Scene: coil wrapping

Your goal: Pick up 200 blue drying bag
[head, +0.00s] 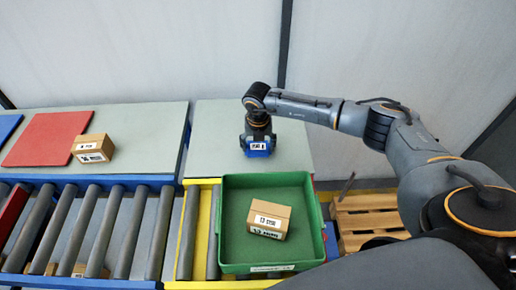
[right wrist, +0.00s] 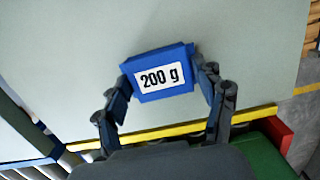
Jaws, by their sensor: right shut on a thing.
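The blue drying bag (head: 257,150) is a small blue block with a white label, at the grey table behind the green bin. In the right wrist view the bag (right wrist: 150,88) shows its "200 g" label. My right gripper (head: 258,138) points down at it from above. In the right wrist view the fingers of my right gripper (right wrist: 160,78) touch the bag's left and right sides and are shut on it. I cannot tell whether the bag rests on the table or is slightly lifted. My left gripper is not in view.
A green bin (head: 222,225) with a cardboard box (head: 268,220) stands in front of the table. Roller conveyors (head: 112,232) run at the left. A red mat (head: 45,141) and another box (head: 93,148) lie on the left table. A wooden pallet (head: 365,218) is at the right.

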